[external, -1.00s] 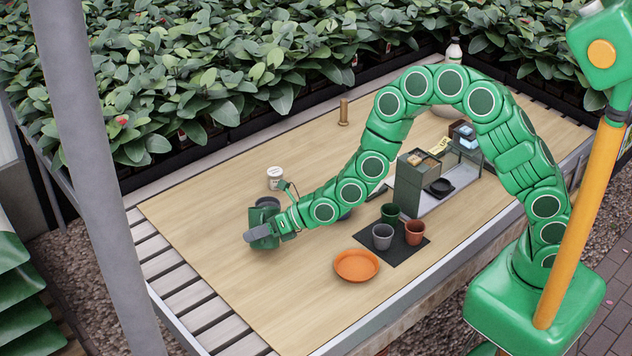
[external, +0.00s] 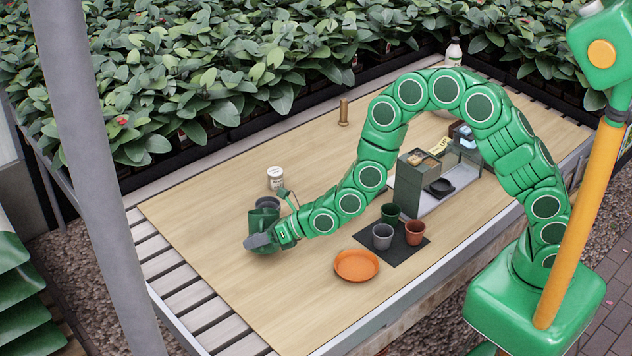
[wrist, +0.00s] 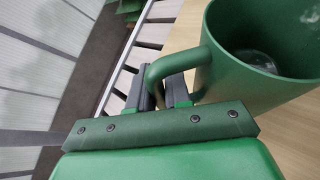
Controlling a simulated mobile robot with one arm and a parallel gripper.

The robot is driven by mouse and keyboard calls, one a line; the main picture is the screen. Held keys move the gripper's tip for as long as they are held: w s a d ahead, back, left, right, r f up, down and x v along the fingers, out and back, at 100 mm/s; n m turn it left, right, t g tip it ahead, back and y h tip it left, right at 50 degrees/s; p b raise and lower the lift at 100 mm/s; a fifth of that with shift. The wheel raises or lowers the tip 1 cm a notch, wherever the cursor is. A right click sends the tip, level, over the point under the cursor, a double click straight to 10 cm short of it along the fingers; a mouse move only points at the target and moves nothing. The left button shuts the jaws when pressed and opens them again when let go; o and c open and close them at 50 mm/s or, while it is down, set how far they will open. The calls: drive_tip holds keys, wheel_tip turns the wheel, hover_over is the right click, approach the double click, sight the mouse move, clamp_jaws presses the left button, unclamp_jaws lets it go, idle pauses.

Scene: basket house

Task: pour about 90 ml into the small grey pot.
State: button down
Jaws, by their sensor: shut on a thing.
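My gripper (external: 262,241) is at the left part of the table and is shut on the handle of a green jug (external: 261,219). In the wrist view my gripper (wrist: 158,92) has its fingers on either side of the handle. The green jug (wrist: 262,88) looks close to upright, and something clear and shiny shows at its bottom. I cannot tell whether it touches the table. The small grey pot (external: 382,237) stands upright on a dark mat (external: 402,253), well to the right of my gripper. Its inside is not clear to see.
A green pot (external: 389,212) and a terracotta pot (external: 415,233) stand close beside the grey pot. An orange saucer (external: 357,266) lies in front. A white tub (external: 275,178) and a dark round object (external: 268,203) are behind the jug. A grey-green rack (external: 425,185) stands right.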

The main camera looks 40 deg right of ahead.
drive_tip(key=shift+s+a+f+n, duration=0.3)
drive_tip(key=shift+s+a+f+n+t+h, duration=0.35)
drive_tip(key=shift+f+n+t+h, duration=0.1)
drive_tip(key=shift+t, duration=0.15)
idle(0.7)
drive_tip(key=shift+s+a+f, duration=0.1)
drive_tip(key=shift+s+f, duration=0.1)
drive_tip(key=shift+f, duration=0.1)
drive_tip(key=shift+s+a+f+n+t, duration=0.2)
drive_tip(key=shift+s+f+n+t, duration=0.1)
drive_tip(key=shift+f+n, duration=0.15)
drive_tip(key=shift+s+a+f+n+t+h, duration=0.2)
drive_tip(key=shift+f+n+h, duration=0.1)
drive_tip(key=shift+f, duration=0.15)
drive_tip(key=shift+s+a+f+n+t+h, duration=0.1)
drive_tip(key=shift+f+n+t+h, duration=0.15)
drive_tip(key=shift+f, duration=0.2)
drive_tip(key=shift+w, duration=0.1)
